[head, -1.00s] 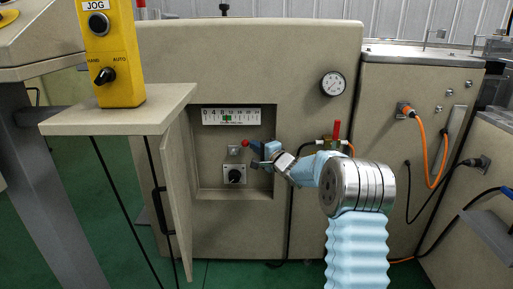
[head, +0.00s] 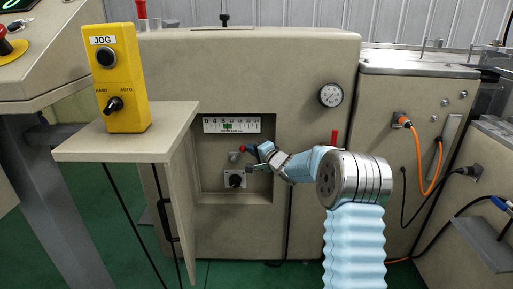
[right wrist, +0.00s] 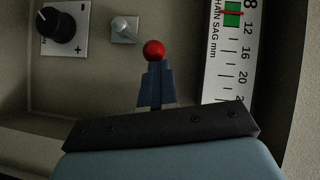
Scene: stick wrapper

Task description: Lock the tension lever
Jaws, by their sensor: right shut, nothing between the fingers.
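The tension lever (head: 235,156) is a short metal arm with a red ball end, set in the recess of the beige machine. Its red ball (right wrist: 153,50) points away from the pivot, and the metal arm shows in the right wrist view (right wrist: 124,30). My right gripper (head: 253,151) is shut and empty, with its fingertips (right wrist: 155,68) right at the ball. They look close to or touching it; the contact itself cannot be made out. My left gripper is not in view.
A black tension knob (head: 236,180) sits below the lever, and a chain sag scale (head: 232,125) above it. An open door panel (head: 182,205) stands left of the recess. A yellow jog box (head: 127,80) rests on a shelf. A gauge (head: 331,95) is at upper right.

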